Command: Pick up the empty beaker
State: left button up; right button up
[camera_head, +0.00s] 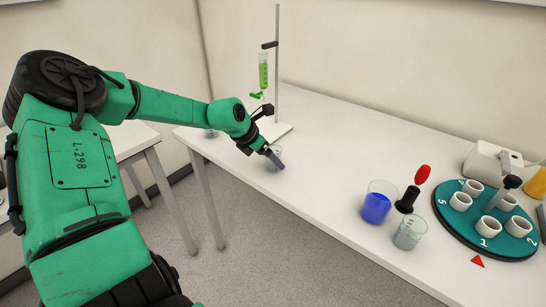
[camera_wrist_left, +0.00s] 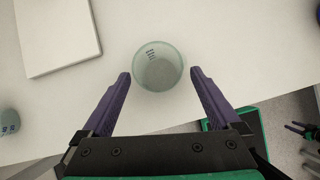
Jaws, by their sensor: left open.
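The empty beaker, clear glass with dark graduation marks, stands on the white table; it shows in the left wrist view (camera_wrist_left: 158,67) and, partly covered by my gripper, in the head view (camera_head: 270,163). No liquid is visible in it. My left gripper (camera_head: 276,160) is open, with its purple fingers at the beaker. In the left wrist view, the left gripper's fingertips (camera_wrist_left: 160,74) lie to either side of the beaker's near part, with small gaps visible on both sides.
A stand with a green-filled burette (camera_head: 263,72) rises behind the gripper. Another small vessel (camera_head: 210,133) is near the table's left end. A blue-filled beaker (camera_head: 376,208), a greyish beaker (camera_head: 408,235) and a numbered teal turntable (camera_head: 450,222) are at right. The table between is clear.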

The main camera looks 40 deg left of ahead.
pick_arm(q)
jog(key=shift+x, duration=0.95)
jog(key=shift+r, duration=0.15)
jog(key=c, duration=1.4)
jog(key=shift+c, duration=0.2)
